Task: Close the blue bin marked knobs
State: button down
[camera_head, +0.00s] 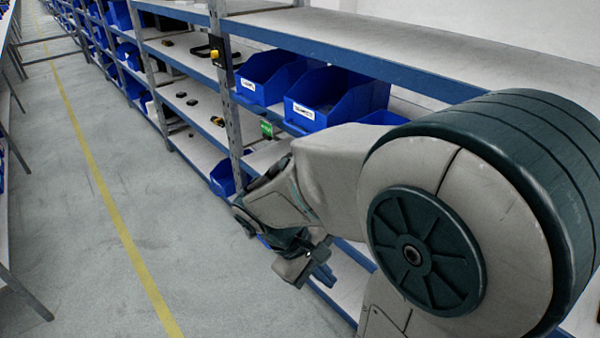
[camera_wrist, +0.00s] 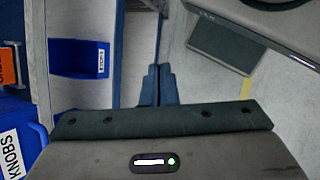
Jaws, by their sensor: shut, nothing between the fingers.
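A blue bin with a label reading KNOBS (camera_wrist: 28,136) shows in the wrist view at the lower left, cut off by the frame edge and partly hidden by my gripper's body. Whether it is open or shut cannot be seen. My gripper (camera_wrist: 158,84) is shut and empty, its two dark blue fingers together, to the right of that bin and apart from it. In the head view my gripper (camera_head: 322,272) is low beside the shelf front, partly hidden by my arm. I cannot tell which bin in the head view is the knobs one.
Another blue bin (camera_wrist: 76,50) with a small label is at the upper left of the wrist view. An orange label (camera_wrist: 8,67) is at its left edge. In the head view, two open blue bins (camera_head: 259,93) (camera_head: 309,114) sit on a shelf. The aisle floor (camera_head: 110,210) is clear.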

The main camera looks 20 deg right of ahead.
jog(key=w+a+f+n+t+h+p, duration=0.2)
jog(key=w+a+n+t+h+p, duration=0.15)
jog(key=w+n+t+h, duration=0.9)
jog(key=w+d+r+n+g+p, duration=0.1)
jog(key=w+d+n, duration=0.1)
jog(key=d, duration=0.4)
jog(key=w+d+r+n+g+p, duration=0.1)
jog(key=w+d+n+p, duration=0.1)
jog(key=w+d, duration=0.3)
jog(key=shift+d+p, duration=0.3)
jog(key=shift+d, duration=0.45)
jog(key=shift+r+g, duration=0.1)
jog(key=shift+g, duration=0.15)
